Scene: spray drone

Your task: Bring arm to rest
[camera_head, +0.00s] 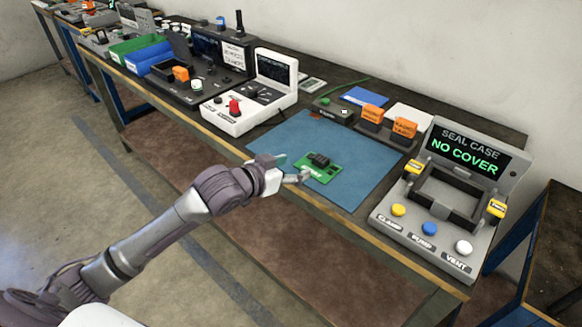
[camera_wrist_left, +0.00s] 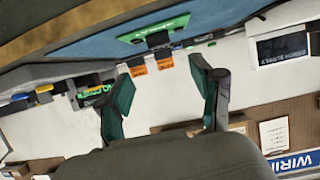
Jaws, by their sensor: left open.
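My left arm comes in from the left in the head view, and its gripper (camera_head: 290,172) is at the front edge of the workbench, beside the blue mat (camera_head: 358,168). The gripper is open; in the left wrist view its two fingers (camera_wrist_left: 160,97) with green pads are spread apart with nothing between them. A green circuit board (camera_head: 318,170) with a black part on it lies on the mat just beyond the fingertips in the head view. The board also shows in the left wrist view (camera_wrist_left: 155,28). My right gripper is not in view.
A grey seal case station (camera_head: 420,232) reading "NO COVER" stands at the right end of the bench. A white console with a red knob (camera_head: 234,106) stands left of the mat. Orange blocks (camera_head: 373,113) sit behind the mat. The floor in front of the bench (camera_head: 75,165) is clear.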

